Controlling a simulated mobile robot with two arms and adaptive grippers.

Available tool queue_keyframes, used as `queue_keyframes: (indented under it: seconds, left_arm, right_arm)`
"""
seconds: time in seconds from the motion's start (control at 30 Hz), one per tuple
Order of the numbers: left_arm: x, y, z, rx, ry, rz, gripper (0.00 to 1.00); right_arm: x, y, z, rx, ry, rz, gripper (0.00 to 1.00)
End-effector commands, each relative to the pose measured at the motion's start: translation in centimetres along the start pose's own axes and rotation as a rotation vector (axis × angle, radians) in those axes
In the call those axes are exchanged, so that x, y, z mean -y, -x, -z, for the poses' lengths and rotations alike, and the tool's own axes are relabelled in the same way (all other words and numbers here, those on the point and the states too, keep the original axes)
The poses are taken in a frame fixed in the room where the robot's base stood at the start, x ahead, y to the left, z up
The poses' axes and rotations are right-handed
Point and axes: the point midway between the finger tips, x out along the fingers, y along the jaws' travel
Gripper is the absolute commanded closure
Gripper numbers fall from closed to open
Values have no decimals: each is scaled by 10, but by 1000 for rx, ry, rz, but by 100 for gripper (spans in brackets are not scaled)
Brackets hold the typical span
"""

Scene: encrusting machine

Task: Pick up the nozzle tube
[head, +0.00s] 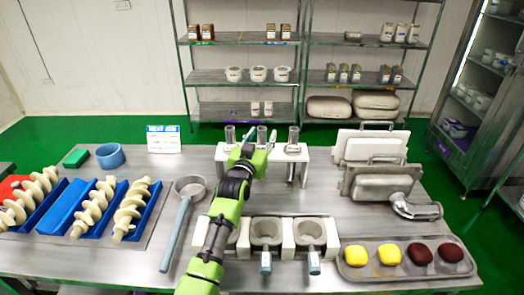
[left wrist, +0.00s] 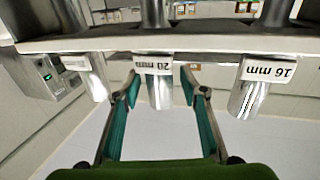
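A white rack (head: 206,153) at the back middle of the table holds metal nozzle tubes: a left tube (head: 230,134), a middle one mostly hidden by my gripper, and a right tube (head: 293,134). My left gripper (head: 260,138) is at the middle tube. In the left wrist view, my left gripper (left wrist: 160,75) is open, with one teal-padded finger on each side of the middle tube (left wrist: 160,96), labelled 20 mm. Visible gaps separate the fingers from it. The tube labelled 16 mm (left wrist: 243,100) and another tube (left wrist: 97,85) are to either side. My right gripper is out of view.
A ladle (head: 188,188) and a blue ring (head: 110,156) lie left of the arm. White holders with grey cups (head: 309,229) stand in front. Metal-and-white machine parts (head: 381,184) and a tray (head: 355,272) with yellow and brown pieces are right.

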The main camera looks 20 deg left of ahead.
Motion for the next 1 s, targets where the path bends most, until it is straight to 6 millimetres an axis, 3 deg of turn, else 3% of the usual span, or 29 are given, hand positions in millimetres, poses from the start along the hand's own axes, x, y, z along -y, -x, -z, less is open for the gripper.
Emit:
queue_keyframes:
  seconds: [0.03,0.13,0.63,0.77,1.0]
  left_arm:
    - [0,0,0,0,0,0,77]
    - [0,0,0,0,0,0,100]
    - [0,0,12,-6,0,0,100]
    - [0,0,30,-9,1,0,100]
    - [0,0,81,-11,1,0,100]
  right_arm:
    - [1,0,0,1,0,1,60]
    - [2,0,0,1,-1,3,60]
    - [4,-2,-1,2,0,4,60]
    - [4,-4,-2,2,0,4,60]
    - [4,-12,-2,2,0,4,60]
